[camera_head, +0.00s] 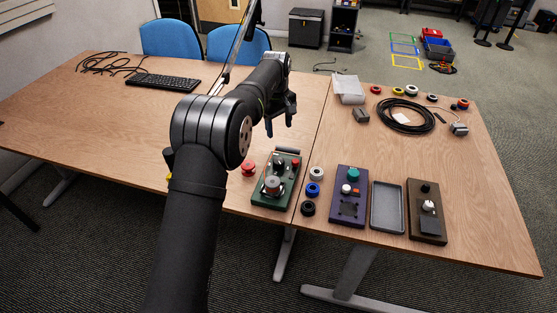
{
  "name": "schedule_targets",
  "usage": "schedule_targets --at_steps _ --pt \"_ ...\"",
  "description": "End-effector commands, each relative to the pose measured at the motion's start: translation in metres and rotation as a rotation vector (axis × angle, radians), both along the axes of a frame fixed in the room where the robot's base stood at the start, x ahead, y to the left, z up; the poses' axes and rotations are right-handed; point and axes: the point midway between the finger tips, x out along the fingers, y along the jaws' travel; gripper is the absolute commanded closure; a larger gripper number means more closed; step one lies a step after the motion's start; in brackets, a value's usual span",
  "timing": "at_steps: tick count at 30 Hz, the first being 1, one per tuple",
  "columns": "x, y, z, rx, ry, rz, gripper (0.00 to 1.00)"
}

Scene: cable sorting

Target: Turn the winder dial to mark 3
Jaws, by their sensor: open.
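A brown box (427,213) with a black knob and a white knob (428,206) is farther right. My gripper (280,126) is open and empty, above the table and beyond the green box, with its fingers pointing down.
Grey, blue and black spools stand between the green and purple boxes, and a red spool (249,168) left of the green one. A grey tray (387,207) lies between the purple and brown boxes. A black cable coil (407,116) and keyboard (163,82) lie farther back.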

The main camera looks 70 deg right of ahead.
Motion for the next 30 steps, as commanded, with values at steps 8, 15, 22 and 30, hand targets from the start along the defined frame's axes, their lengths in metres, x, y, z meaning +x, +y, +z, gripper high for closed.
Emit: schedule_targets --at_steps 8,15,22,30 --pt "0.007 -0.003 0.005 -0.012 -0.014 0.257 0.39" --pt "0.007 -0.003 -0.020 -0.009 -0.014 0.272 0.39" --pt "0.006 -0.006 -0.069 -0.009 -0.014 0.271 0.39" --pt "0.006 -0.008 -0.127 -0.009 -0.014 0.271 0.39"
